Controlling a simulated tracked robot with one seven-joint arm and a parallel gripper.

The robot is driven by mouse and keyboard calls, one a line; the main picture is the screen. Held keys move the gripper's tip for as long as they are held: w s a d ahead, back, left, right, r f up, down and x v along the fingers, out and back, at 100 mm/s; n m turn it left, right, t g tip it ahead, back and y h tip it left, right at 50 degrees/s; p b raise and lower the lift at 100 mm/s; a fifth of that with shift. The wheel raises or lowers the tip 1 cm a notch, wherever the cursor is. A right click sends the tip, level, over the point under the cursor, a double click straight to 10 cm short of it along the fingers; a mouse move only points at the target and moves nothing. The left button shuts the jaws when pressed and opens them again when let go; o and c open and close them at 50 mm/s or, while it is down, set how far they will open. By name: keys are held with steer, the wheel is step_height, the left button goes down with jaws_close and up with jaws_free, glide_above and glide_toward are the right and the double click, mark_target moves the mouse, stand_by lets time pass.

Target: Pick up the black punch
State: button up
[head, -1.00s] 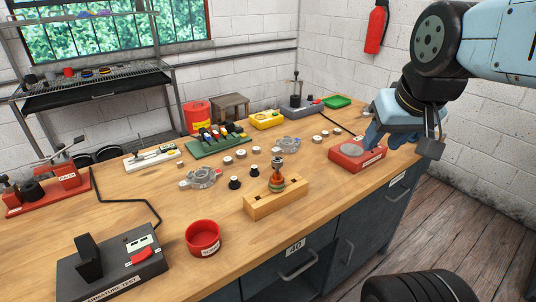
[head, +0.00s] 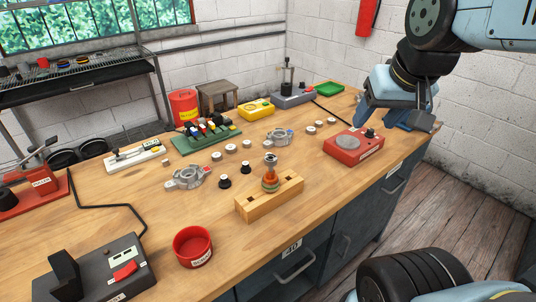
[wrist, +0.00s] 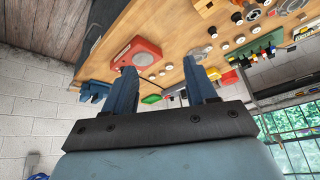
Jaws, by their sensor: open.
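A green rack (head: 181,147) stands toward the back of the bench and holds several small tools with coloured handles, among them black, yellow, red and blue. The black punch seems to be among these dark-handled tools, but they are too small and crowded to tell which one it is. My gripper (head: 392,114) is at the right end of the bench, beyond the red box and well right of the rack. In the wrist view my gripper (wrist: 157,72) has its two blue fingers apart with nothing between them.
A red box (head: 353,147) sits near my gripper. A wooden block (head: 283,201) with an upright part, grey castings (head: 186,178), small black pieces (head: 225,181) and a red bowl (head: 193,246) lie between or in front. A yellow box (head: 256,110) stands right of the rack.

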steer(key=w+a+f+m+g+h, duration=0.1)
steer(key=w+a+f, duration=0.5)
steer(key=w+a, duration=0.4)
steer(key=w+a+f+m+g, duration=0.1)
steer(key=w+a+f, duration=0.6)
steer(key=w+a, duration=0.25)
steer(key=x, duration=0.7)
steer(key=shift+w+d+f, duration=0.1)
steer(key=shift+w+d, duration=0.15)
steer(key=shift+w, duration=0.2)
steer(key=shift+x, duration=3)
steer(key=shift+s+a, duration=0.1)
steer(key=shift+s, duration=0.1)
jaws_close()
